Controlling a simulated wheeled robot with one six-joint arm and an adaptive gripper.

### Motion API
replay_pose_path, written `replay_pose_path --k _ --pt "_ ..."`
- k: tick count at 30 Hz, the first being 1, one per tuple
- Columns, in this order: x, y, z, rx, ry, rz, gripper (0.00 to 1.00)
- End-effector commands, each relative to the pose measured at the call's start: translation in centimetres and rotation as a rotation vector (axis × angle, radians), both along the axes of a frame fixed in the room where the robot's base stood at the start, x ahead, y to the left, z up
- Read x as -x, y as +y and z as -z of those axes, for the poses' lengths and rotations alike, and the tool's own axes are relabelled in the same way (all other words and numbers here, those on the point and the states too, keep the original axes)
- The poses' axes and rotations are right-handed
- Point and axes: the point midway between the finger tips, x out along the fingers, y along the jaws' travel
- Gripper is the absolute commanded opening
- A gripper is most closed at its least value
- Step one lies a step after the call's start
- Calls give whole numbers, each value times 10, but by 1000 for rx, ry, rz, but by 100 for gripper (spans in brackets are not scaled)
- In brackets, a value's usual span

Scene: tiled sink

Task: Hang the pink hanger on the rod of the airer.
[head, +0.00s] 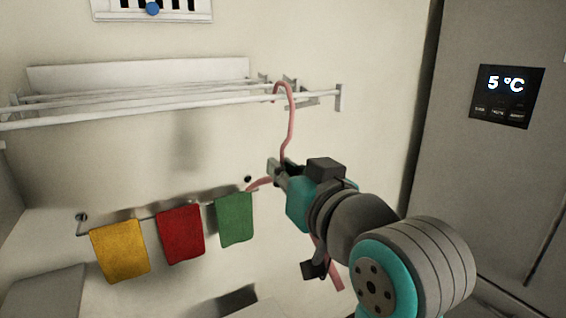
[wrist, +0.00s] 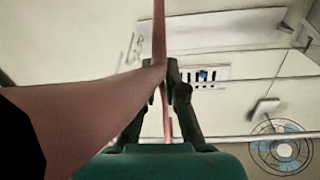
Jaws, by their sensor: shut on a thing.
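The pink hanger (head: 291,125) is upright in my gripper (head: 277,170), which is shut on it just below the hook's stem. In the head view its hook overlaps the front rod of the white airer (head: 190,102) near the right end. I cannot tell whether the hook is over the rod or only in front of it. The hanger's lower parts are partly hidden behind my arm. In the wrist view the pink hanger (wrist: 90,112) fills the left side, and its stem rises between the fingers of my gripper (wrist: 171,78).
Below the airer, a wall rail holds a yellow cloth (head: 120,251), a red cloth (head: 181,235) and a green cloth (head: 235,219). A grey fridge (head: 470,170) with a display stands at the right. The wrist view shows a round fan (wrist: 281,147).

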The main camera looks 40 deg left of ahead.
Motion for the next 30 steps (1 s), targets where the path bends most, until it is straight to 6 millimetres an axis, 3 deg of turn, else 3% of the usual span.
replay_pose_path --k 11,12,15,16,25,30 --pt "-1 0 3 0 0 0 0" --pt "-1 0 3 0 0 0 13" --pt "-1 0 3 0 0 0 38" --pt "-1 0 3 0 0 0 40" --pt "0 -1 3 0 0 1 40" --pt "5 -15 2 0 -1 2 40"
